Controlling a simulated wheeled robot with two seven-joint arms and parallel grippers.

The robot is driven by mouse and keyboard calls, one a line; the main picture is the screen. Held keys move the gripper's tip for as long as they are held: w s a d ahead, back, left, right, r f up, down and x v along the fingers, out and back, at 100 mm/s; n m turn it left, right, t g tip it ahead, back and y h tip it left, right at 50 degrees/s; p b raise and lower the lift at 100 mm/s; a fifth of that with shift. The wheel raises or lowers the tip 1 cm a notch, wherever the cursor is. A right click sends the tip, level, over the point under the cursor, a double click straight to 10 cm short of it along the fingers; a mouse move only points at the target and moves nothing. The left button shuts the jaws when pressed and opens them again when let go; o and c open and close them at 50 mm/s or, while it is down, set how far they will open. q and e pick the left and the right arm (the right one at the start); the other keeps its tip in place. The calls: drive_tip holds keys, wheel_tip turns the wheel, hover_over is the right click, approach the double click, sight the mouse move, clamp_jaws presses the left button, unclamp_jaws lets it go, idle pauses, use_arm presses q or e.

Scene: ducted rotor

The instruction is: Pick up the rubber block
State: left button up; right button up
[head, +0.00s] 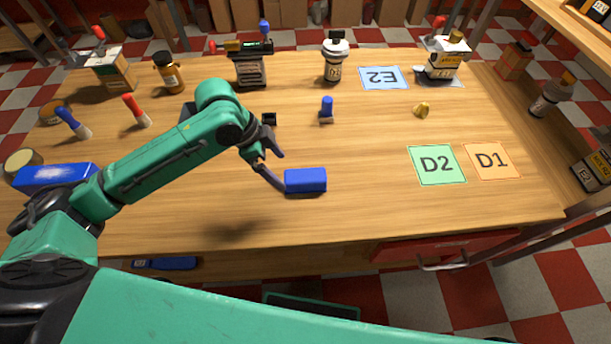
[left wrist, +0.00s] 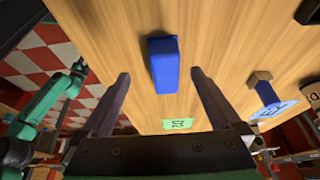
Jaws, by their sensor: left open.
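The rubber block, a blue rectangular block (head: 305,181), lies on the wooden table in front of the middle. My left gripper (head: 279,170) is open, just left of the block in the head view, with one finger close to its left end. In the left wrist view the block (left wrist: 163,62) shows between the two spread fingers, without visible contact. A green arm at the left of the left wrist view seems to be my right one; its gripper (left wrist: 78,68) is too small to read.
A blue stamp-like piece (head: 326,110) and a yellow nut-like piece (head: 422,110) stand behind the block. Cards D2 (head: 436,165), D1 (head: 492,160) and E2 (head: 384,77) lie right. Bottles and handled tools line the back and left.

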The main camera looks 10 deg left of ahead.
sight(288, 176)
use_arm(q)
drive_tip(key=x, duration=0.7)
drive_tip(key=shift+w+a+f+p, duration=0.15)
drive_tip(key=shift+w+f+p, duration=0.1)
drive_tip(key=shift+w+p, duration=0.1)
drive_tip(key=shift+f, duration=0.3)
drive_tip(key=shift+r, duration=0.1)
drive_tip(key=c, duration=1.4)
use_arm(e)
drive_tip(key=shift+w+r, duration=0.4)
drive_tip(key=shift+w, duration=0.2)
